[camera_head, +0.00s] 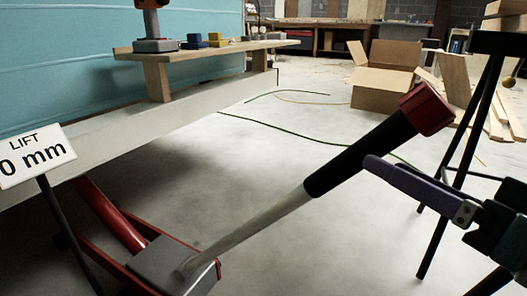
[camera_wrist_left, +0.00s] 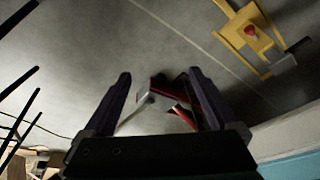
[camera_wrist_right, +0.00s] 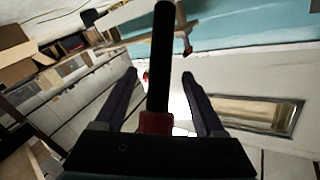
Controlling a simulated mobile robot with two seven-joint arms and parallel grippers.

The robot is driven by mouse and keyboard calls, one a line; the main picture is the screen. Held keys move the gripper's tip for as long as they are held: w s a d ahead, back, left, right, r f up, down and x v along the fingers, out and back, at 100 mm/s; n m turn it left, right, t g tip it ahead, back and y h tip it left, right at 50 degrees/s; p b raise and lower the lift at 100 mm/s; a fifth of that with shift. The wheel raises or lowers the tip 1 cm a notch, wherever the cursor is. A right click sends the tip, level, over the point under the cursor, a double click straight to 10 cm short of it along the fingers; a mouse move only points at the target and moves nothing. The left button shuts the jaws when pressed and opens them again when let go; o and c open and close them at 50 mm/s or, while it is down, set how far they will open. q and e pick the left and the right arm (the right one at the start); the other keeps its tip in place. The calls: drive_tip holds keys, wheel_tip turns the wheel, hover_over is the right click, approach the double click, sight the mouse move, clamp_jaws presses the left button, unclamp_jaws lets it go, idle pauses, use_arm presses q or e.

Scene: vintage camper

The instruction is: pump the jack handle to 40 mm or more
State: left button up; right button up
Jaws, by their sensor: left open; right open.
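The jack handle (camera_head: 345,165) slants up to the right, with a pale shaft, black grip and red end. Its lower end meets the red and grey jack (camera_head: 165,262) at the bottom left. The jack also shows between my left fingers in the left wrist view (camera_wrist_left: 172,97). A white sign (camera_head: 35,156) reads "LIFT" and "0 mm", cut at the frame edge. My right gripper (camera_head: 372,164) is open beside the black grip. In the right wrist view the grip (camera_wrist_right: 162,65) shows between its open fingers; contact cannot be told. My left gripper (camera_wrist_left: 160,74) is open and empty.
A pale beam and wooden shelf (camera_head: 205,48) run along the teal camper side. An open cardboard box (camera_head: 383,85), planks and a black stand (camera_head: 450,160) are at the right. A yellow object (camera_wrist_left: 250,35) shows in the left wrist view. Cables cross the floor.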

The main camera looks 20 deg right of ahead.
sight(353, 151)
drive_tip(key=w+b, duration=0.1)
drive_tip(key=w, duration=0.1)
drive_tip(key=w+b, duration=0.1)
drive_tip(key=w, duration=0.1)
drive_tip(key=w+a+b, duration=0.1)
drive_tip(key=w, duration=0.2)
drive_tip(key=shift+w+a, duration=0.2)
drive_tip(key=shift+w, duration=0.55)
drive_tip(key=shift+c, duration=0.2)
drive_tip(key=c, duration=0.4)
clamp_jaws()
